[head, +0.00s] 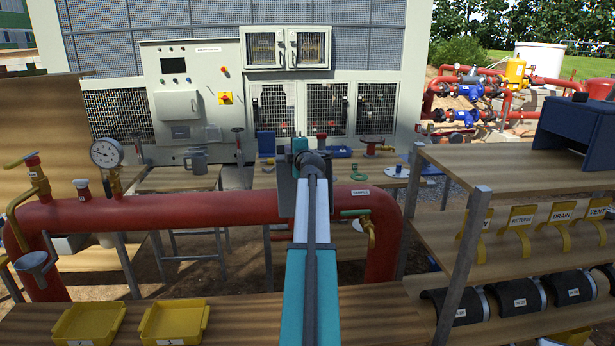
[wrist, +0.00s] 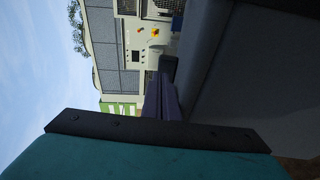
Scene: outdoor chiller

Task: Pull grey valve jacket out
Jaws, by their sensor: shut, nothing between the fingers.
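Several dark grey curved jackets with white labels lie in a row on the lower right shelf in the head view, the nearest being a jacket (head: 457,306) at the row's left end. Their labels are too small to read surely, so I cannot tell which is the valve jacket. My gripper (head: 312,160) is at the far end of my outstretched arm, above the red pipe, well left of and apart from the jackets. It is shut and empty. The wrist view shows its dark fingers (wrist: 160,100) turned sideways toward the control panel; no jacket is recognisable there.
A red pipe (head: 170,211) with a gauge (head: 106,153) crosses beneath my arm. Two yellow trays (head: 176,321) lie front left.

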